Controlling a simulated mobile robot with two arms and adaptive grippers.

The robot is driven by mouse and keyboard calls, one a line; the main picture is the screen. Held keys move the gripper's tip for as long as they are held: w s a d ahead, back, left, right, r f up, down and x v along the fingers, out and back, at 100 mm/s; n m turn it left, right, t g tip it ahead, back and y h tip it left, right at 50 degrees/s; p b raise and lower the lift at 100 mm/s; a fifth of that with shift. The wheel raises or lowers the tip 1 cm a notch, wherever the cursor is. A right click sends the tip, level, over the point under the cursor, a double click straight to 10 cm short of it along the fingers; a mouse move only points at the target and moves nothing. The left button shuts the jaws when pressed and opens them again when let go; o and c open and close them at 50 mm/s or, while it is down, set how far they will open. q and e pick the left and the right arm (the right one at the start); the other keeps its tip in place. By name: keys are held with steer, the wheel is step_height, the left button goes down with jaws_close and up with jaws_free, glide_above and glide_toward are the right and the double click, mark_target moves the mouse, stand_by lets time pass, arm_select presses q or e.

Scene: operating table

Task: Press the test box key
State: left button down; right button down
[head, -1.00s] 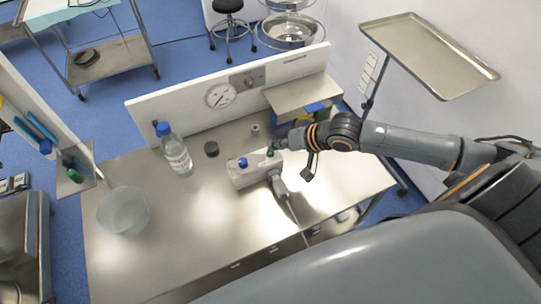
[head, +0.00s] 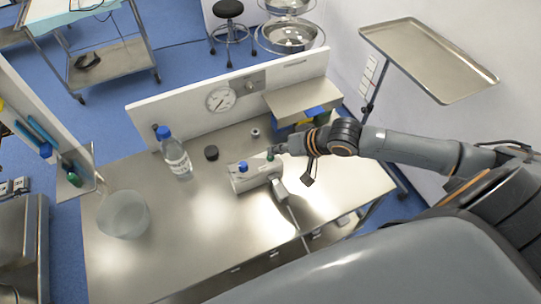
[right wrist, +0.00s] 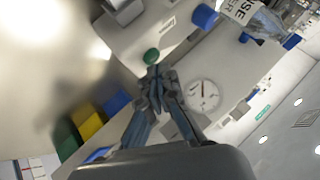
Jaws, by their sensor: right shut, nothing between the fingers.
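The test box is a pale box (head: 254,181) on the steel table, with a blue key (head: 243,167) at its left and a green key (head: 270,156) at its right. My right gripper (head: 278,150) is shut and empty, its tips close beside the green key. In the right wrist view, the fingertips (right wrist: 155,74) point at the green key (right wrist: 151,56), and the blue key (right wrist: 204,16) is farther up right. I cannot tell whether the tips touch the green key or whether it is pressed down. My left gripper is not in view.
A blue-capped bottle (head: 176,158), a black cap (head: 211,153) and a clear bowl (head: 123,215) stand left of the box. A backboard with a gauge (head: 220,99) and a shelf (head: 301,98) over coloured bins lies behind. The front left tabletop is free.

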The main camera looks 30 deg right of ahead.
mark_target(276, 159)
stand_by(0.4)
steer(key=shift+f, duration=0.15)
steer(key=shift+f, duration=0.3)
steer(key=shift+p, duration=0.3)
steer(key=shift+r+p, duration=0.4)
steer(key=shift+p, duration=0.25)
step_height(276, 159, up, 6)
steer(key=p, duration=0.6)
steer(key=shift+r+p, duration=0.1)
steer(key=shift+p, duration=0.3)
